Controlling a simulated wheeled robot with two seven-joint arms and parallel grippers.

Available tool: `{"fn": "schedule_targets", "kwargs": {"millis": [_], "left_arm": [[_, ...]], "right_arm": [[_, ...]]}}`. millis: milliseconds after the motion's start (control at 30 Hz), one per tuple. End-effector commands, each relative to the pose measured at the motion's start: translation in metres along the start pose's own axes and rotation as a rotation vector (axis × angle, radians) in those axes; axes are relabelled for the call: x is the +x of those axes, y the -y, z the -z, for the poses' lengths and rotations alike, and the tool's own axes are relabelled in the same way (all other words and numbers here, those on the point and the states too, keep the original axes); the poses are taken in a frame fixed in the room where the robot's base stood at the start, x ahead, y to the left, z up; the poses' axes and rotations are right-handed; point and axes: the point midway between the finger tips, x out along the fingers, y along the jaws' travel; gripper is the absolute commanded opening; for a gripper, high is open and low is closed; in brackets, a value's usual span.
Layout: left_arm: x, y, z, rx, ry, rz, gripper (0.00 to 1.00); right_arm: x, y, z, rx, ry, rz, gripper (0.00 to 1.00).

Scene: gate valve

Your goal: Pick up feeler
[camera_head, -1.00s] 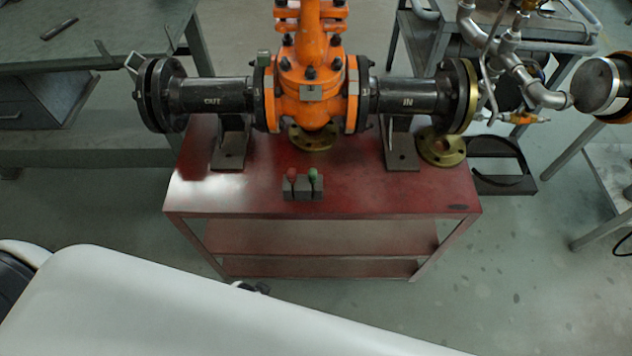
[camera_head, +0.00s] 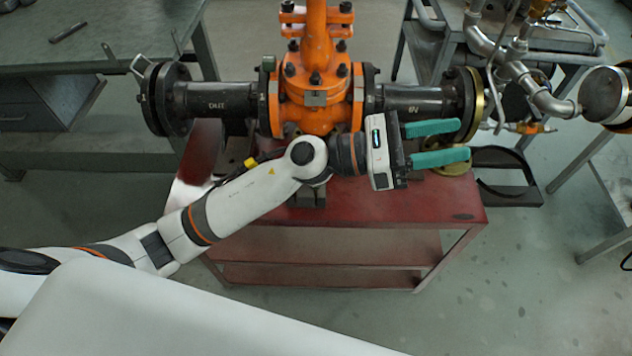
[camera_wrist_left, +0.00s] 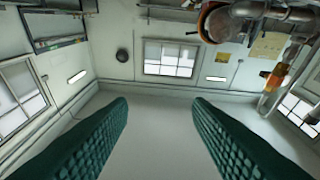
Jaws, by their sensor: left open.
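I cannot identify the feeler for certain. My left gripper (camera_head: 465,140) is open and empty, pointing right in front of the valve's IN pipe. Its teal fingers show spread apart in the left wrist view (camera_wrist_left: 160,102), with only walls, windows and pipework beyond. My right gripper is not in view.
The orange gate valve (camera_head: 315,90) with black flanged pipes stands on the red table (camera_head: 400,225). A small dark block (camera_head: 310,196) is mostly hidden behind my arm. A brass flange (camera_head: 452,168) is partly covered by my gripper. The table's front right is clear.

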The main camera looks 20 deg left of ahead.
Motion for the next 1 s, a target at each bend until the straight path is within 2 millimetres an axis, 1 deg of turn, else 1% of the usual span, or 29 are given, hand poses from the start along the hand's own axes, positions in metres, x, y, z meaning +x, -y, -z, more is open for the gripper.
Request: {"fn": "schedule_targets", "kwargs": {"millis": [33, 67, 100, 133, 167, 200, 267, 300, 367, 400, 500, 600, 667, 733, 1000], "left_arm": [[0.003, -0.008, -0.020, 0.193, 0.133, -0.127, 0.45], [0.002, -0.011, -0.035, 0.300, 0.214, -0.205, 0.45], [-0.005, -0.012, -0.054, 0.440, 0.324, -0.311, 0.45], [-0.013, -0.011, -0.069, 0.540, 0.408, -0.392, 0.45], [-0.023, -0.006, -0.083, 0.634, 0.494, -0.473, 0.45], [-0.040, 0.004, -0.100, 0.750, 0.613, -0.583, 0.45], [-0.071, 0.026, -0.118, 0.896, 0.792, -0.745, 0.45], [-0.094, 0.042, -0.124, 0.971, 0.908, -0.848, 0.45], [-0.128, 0.068, -0.126, 1.051, 1.071, -0.991, 0.45], [-0.149, 0.084, -0.123, 1.083, 1.169, -1.073, 0.45], [-0.190, 0.114, -0.108, 1.111, 1.362, -1.234, 0.45], [-0.214, 0.130, -0.096, 1.103, 1.471, -1.326, 0.45], [-0.221, 0.134, -0.094, 1.097, 1.501, -1.354, 0.45], [-0.226, 0.136, -0.099, 1.093, 1.513, -1.365, 0.45], [-0.238, 0.138, -0.142, 1.092, 1.509, -1.363, 0.45]], "right_arm": [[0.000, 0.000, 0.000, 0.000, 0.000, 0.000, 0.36], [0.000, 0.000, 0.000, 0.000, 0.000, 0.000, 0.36], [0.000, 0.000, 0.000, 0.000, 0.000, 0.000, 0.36], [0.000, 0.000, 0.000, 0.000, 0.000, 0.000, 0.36], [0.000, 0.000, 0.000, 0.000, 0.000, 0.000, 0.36], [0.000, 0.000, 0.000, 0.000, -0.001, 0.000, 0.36], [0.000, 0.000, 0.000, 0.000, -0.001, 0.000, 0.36], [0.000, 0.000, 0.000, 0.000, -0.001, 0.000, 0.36], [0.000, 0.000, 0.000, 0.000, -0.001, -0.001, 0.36], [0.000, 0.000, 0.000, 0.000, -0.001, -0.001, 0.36], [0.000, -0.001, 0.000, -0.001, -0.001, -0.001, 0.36], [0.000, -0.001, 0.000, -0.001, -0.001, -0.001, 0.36], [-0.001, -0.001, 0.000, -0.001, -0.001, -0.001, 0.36], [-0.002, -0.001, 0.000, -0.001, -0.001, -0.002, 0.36], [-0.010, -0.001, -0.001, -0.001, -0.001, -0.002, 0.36]]}}
